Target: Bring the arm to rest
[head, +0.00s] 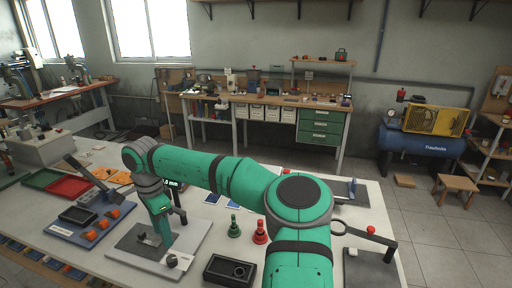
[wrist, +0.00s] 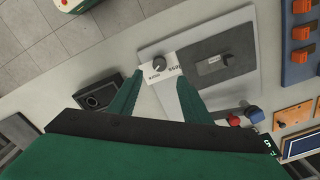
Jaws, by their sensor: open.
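My green arm (head: 215,175) reaches across the white table to the left, with its wrist bent downward. My gripper (wrist: 160,78) is open, its two green fingers apart with nothing held between them. It points down over a grey plate (wrist: 215,35) that carries a black knob (wrist: 159,64) on a white label. The knob shows just beyond and between the fingertips; I cannot tell the height gap. In the head view the grey plate (head: 193,243) and the knob (head: 172,261) lie at the table's front left, with my gripper (head: 162,238) above the plate.
A black tray (head: 229,270) lies right of the plate. Green (head: 234,228) and red (head: 260,233) pieces stand behind it. A blue board (head: 88,228) with orange blocks lies left. A crank handle (head: 370,232) rises at right. Free floor (head: 455,230) lies beyond the table.

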